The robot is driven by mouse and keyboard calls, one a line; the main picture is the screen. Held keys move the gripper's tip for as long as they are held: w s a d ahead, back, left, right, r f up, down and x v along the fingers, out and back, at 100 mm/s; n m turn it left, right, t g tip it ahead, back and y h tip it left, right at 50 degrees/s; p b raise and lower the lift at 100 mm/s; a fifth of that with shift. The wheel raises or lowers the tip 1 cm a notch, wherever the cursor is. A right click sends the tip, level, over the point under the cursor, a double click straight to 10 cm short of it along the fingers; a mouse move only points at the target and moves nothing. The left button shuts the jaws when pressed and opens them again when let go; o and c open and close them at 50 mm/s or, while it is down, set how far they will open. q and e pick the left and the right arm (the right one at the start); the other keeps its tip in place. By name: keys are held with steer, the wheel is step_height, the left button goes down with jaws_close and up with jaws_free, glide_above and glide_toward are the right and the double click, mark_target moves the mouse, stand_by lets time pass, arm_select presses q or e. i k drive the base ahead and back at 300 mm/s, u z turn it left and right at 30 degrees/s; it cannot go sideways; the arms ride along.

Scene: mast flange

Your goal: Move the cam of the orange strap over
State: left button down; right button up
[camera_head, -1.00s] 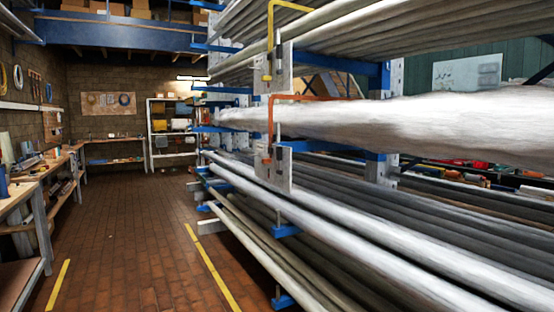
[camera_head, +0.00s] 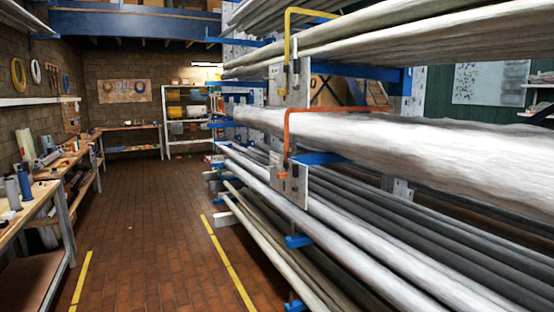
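The orange strap (camera_head: 287,132) is a thin band on the rack right of centre in the head view. It runs along the top of the large pale wrapped bundle (camera_head: 400,138), then bends down in front of a grey upright plate. At its lower end is a small orange piece (camera_head: 281,177) beside a grey metal part; I cannot tell how the cam sits. A similar yellow strap (camera_head: 287,40) hangs higher, over the upper pipes. Neither of my grippers is in view.
The rack's grey pipes (camera_head: 390,260) fill the right side, with blue arms (camera_head: 298,241) jutting towards the aisle. The brick floor (camera_head: 165,220) is clear between yellow lines. A workbench (camera_head: 45,195) with tools stands at left, and shelves (camera_head: 187,110) at the back.

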mark_target(295, 166)
steer(key=u, duration=0.5)
steer(key=i, duration=1.85)
steer(key=u, duration=0.05)
